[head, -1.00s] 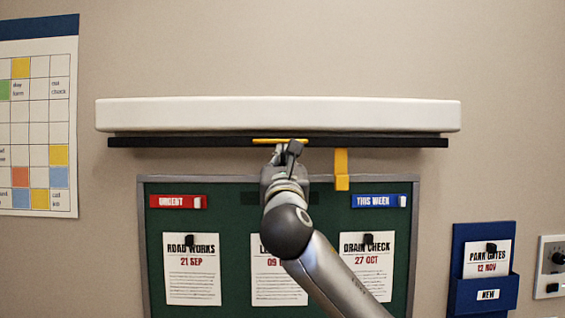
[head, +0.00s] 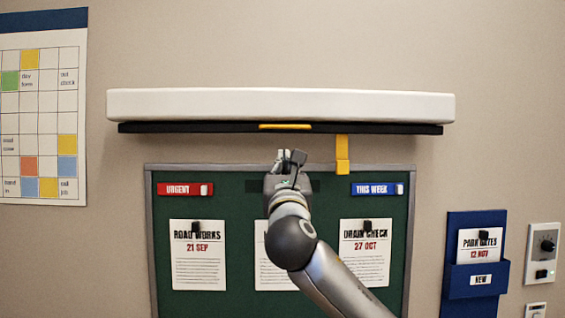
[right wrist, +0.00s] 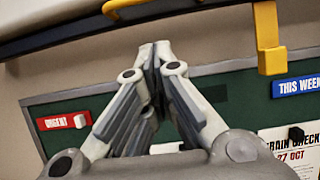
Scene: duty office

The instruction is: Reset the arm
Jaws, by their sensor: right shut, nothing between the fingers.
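My right gripper (head: 290,158) is in front of the top edge of the green notice board, below the black bar with the yellow strip. In the right wrist view its fingers (right wrist: 153,52) are shut together and empty. My right arm comes up from the lower right of the head view and covers part of the middle notice. My left gripper is not in view.
A white case (head: 280,104) with a black lower bar (head: 200,128) and yellow strip (head: 285,126) is above. A yellow tab (head: 342,155) hangs from the bar. The green board (head: 225,250) holds notices. A blue holder (head: 476,278) hangs at right.

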